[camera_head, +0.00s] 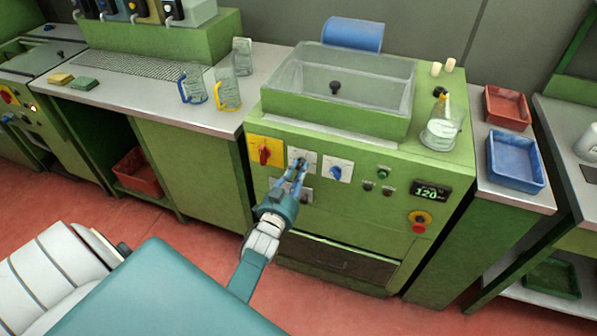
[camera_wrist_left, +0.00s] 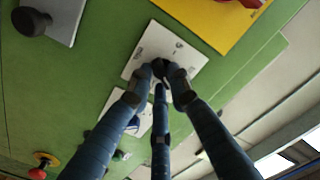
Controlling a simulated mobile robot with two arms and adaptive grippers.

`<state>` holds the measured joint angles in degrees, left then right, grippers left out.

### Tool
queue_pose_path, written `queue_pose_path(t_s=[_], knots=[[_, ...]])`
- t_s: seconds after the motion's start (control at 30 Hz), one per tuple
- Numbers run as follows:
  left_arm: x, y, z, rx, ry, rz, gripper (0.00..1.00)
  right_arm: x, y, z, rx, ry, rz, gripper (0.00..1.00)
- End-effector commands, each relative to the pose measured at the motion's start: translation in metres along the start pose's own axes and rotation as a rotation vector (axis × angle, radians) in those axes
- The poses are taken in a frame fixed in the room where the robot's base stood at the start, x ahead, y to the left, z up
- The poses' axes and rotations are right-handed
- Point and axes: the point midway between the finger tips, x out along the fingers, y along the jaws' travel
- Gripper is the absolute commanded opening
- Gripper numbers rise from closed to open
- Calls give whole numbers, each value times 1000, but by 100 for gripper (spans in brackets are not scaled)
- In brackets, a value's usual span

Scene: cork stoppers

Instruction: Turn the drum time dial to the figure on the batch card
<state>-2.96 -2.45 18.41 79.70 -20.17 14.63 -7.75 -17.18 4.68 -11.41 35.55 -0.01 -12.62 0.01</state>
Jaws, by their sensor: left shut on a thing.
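My left gripper (camera_head: 297,170) reaches the front panel of the green machine (camera_head: 400,165). Its fingers are closed around a dark dial (camera_wrist_left: 161,69) on a white plate (camera_wrist_left: 150,42), just right of the yellow plate (camera_head: 253,144) with a red knob (camera_head: 264,153). The fingers hide most of the dial, and its marks are too small to read. A blue knob (camera_head: 337,173) sits on a white plate to the right. Another white plate (camera_head: 306,196) is below, partly behind the gripper. I cannot make out a batch card. My right gripper is out of view.
A black display (camera_head: 430,191) reads 120. Small buttons (camera_head: 383,174) and a red stop button (camera_head: 419,226) are on the same panel. A clear-sided basin (camera_head: 338,85) and a flask (camera_head: 441,131) stand on top. Glass jugs (camera_head: 228,90) are on the left counter.

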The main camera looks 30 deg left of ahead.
Motion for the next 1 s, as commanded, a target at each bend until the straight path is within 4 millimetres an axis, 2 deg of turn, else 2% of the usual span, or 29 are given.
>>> queue_pose_path(t_s=[0.3,0.7,0.73,0.8,1.0], knots=[[0,0,1,68,-2,1,0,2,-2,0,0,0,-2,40],[0,0,1,72,-1,1,0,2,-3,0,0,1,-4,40],[0,0,1,72,-1,1,24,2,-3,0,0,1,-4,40],[0,0,1,71,-1,1,38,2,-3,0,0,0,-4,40],[0,0,1,71,-1,1,38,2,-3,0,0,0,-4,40]])
